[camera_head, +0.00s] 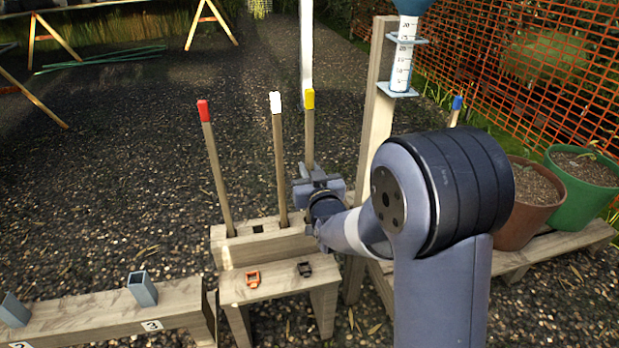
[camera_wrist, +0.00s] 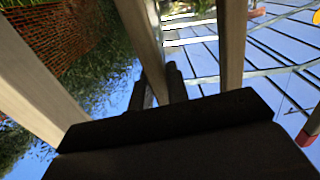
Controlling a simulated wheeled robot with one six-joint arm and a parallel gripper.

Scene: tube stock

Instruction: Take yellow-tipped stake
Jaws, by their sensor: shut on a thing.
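The yellow-tipped stake (camera_head: 310,130) stands near upright, right of the white-tipped stake (camera_head: 280,165) and the red-tipped stake (camera_head: 216,170). My gripper (camera_head: 316,180) is shut on its shaft, well below the yellow tip. In the wrist view a wooden shaft (camera_wrist: 140,30) runs down between the dark fingers (camera_wrist: 157,90). The stake's lower end is hidden behind my gripper and arm, so I cannot tell whether it sits in the wooden block (camera_head: 270,247). The red and white stakes stand in that block, with a dark hole between them.
A post with a rain gauge (camera_head: 402,65) stands close right of my gripper. A blue-tipped stake (camera_head: 456,104) and two pots, brown (camera_head: 521,215) and green (camera_head: 583,190), are farther right. A low bench (camera_head: 280,285) holds orange and black clips.

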